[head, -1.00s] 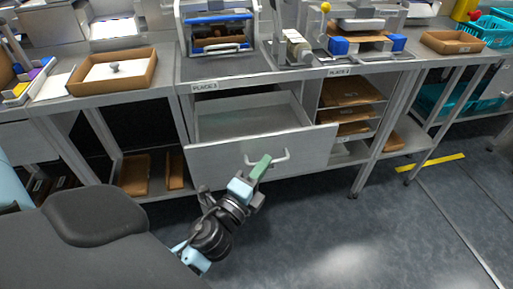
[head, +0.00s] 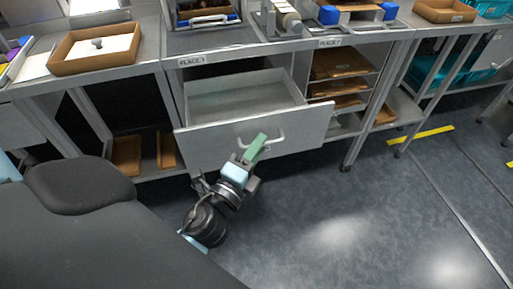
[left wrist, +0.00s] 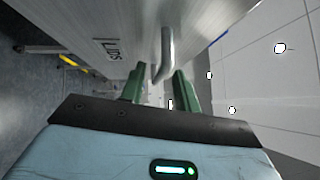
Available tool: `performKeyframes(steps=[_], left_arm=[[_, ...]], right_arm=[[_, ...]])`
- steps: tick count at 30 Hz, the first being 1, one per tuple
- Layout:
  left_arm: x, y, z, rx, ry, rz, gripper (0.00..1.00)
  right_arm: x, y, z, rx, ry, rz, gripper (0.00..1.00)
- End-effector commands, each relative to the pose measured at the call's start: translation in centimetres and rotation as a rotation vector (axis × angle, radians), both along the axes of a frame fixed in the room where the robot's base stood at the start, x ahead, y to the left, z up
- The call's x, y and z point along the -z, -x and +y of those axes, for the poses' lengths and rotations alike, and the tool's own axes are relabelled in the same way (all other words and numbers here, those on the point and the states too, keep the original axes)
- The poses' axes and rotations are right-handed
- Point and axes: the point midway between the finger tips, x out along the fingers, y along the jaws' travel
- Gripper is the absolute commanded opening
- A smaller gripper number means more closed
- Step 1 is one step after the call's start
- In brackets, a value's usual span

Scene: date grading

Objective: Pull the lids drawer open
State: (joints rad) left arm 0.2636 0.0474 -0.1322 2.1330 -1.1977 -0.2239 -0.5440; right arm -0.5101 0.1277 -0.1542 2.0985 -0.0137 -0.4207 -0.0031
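The lids drawer (head: 212,146) is pulled well out under the bench label "PLACE 1", and its inside (head: 240,98) looks empty. Its light grey front shows the label "LIDS" in the left wrist view (left wrist: 112,50). The metal bar handle (head: 277,140) is on this front and also shows in the left wrist view (left wrist: 166,52). My left gripper (head: 258,145) is at the handle, its green fingers partly covering it. In the left wrist view the two fingers stand apart (left wrist: 159,88), with the handle between them and gaps beside it. My right gripper is not in view.
Right of the drawer are shelves with brown trays (head: 345,62). A bench with a brown tray (head: 65,66) stands at left, with brown boards below. Tools stand on the bench top. The floor (head: 350,215) in front is clear, with a yellow strip (head: 420,135) at right.

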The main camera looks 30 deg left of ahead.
Motion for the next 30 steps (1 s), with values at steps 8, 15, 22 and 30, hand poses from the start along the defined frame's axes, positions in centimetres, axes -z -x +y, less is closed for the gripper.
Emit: performKeyframes(steps=[8, 15, 22, 30], left_arm=[[0.4, 1.5, -0.1, 0.001, 0.002, 0.003, 0.32], [1.1, 5.0, -0.3, -0.002, 0.003, 0.006, 0.32], [1.2, 7.2, -0.5, -0.001, 0.001, 0.003, 0.32], [1.0, 7.7, -0.5, 0.0, 0.0, 0.0, 0.32]], right_arm=[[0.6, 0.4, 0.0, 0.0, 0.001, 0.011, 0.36], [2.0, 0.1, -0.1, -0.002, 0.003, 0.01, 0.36], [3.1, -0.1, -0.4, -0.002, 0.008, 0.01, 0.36], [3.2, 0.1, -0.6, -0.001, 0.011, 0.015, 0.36]])
